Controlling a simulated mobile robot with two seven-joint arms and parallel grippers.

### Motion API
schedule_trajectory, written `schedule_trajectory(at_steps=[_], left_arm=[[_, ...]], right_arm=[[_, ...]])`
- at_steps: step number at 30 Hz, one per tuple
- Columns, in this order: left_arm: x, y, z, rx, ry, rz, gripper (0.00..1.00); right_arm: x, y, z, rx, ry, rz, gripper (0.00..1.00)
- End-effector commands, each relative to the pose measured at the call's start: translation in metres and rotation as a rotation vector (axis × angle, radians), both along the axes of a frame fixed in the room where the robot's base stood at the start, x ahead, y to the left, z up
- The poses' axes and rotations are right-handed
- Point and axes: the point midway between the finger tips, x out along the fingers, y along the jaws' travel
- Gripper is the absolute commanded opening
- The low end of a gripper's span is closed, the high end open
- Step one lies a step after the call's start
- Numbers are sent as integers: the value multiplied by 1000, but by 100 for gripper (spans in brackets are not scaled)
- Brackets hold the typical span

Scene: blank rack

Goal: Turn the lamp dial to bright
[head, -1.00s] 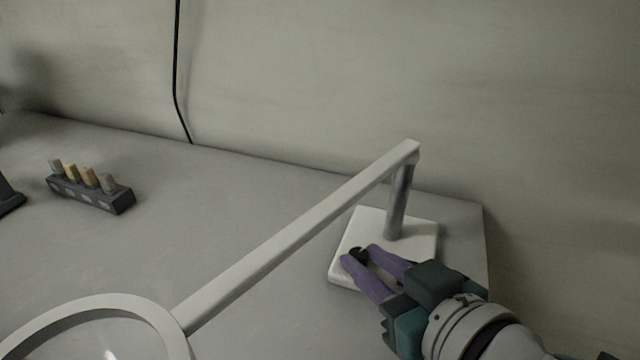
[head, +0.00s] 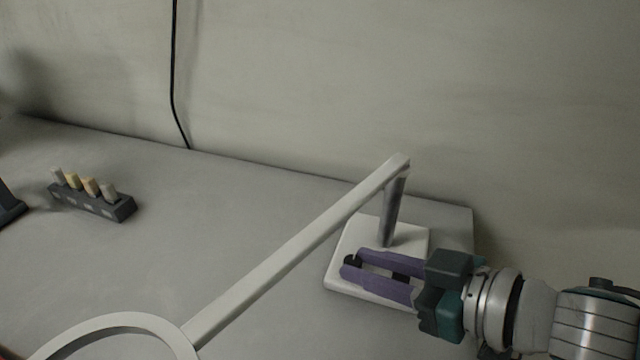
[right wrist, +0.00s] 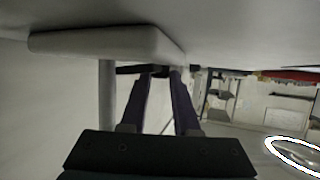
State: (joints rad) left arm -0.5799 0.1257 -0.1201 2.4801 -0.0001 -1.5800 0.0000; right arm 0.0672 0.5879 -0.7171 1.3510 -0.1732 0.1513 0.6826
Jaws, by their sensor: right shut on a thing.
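The white desk lamp stands at the right of the table in the head view, with a square base (head: 347,248), a grey post (head: 393,212) and a long arm (head: 290,252) reaching to a ring head (head: 125,320). A small black dial (head: 351,259) sits on the base. My right gripper (head: 354,264) is shut on the dial, its purple fingers lying low over the base from the right. In the right wrist view the fingers (right wrist: 160,76) meet at a dark piece beside the white base (right wrist: 95,42). Dial markings are hidden. My left gripper is out of view.
A dark block (head: 90,202) with several upright pegs stands at the left of the table. A dark object (head: 9,204) is cut off at the left edge. A black cable (head: 173,80) hangs on the wall. The table between block and lamp is clear.

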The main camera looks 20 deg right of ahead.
Motion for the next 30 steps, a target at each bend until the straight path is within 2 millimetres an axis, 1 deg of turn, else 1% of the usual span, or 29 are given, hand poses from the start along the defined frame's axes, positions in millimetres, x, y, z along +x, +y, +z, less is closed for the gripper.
schedule_trajectory(at_steps=[5, 6, 12, 14, 20, 23, 26, 30], left_arm=[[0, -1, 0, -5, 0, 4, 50], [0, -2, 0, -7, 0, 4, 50], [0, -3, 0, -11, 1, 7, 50], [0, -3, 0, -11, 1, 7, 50], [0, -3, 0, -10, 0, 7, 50], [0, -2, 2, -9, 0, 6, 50], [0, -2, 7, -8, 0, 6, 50], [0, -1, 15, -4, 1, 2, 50]], right_arm=[[0, 1, 1, 1, -2, 1, 0], [0, 1, 1, 0, -2, 0, 32], [0, 1, 0, 1, -2, -1, 54], [0, 0, 0, 0, -1, -1, 60], [0, 0, 0, 0, -1, -2, 60], [-3, -2, 2, 0, 1, -2, 60], [-13, -8, 7, -1, 3, -3, 60], [-34, -23, 18, -1, 3, -1, 60]])
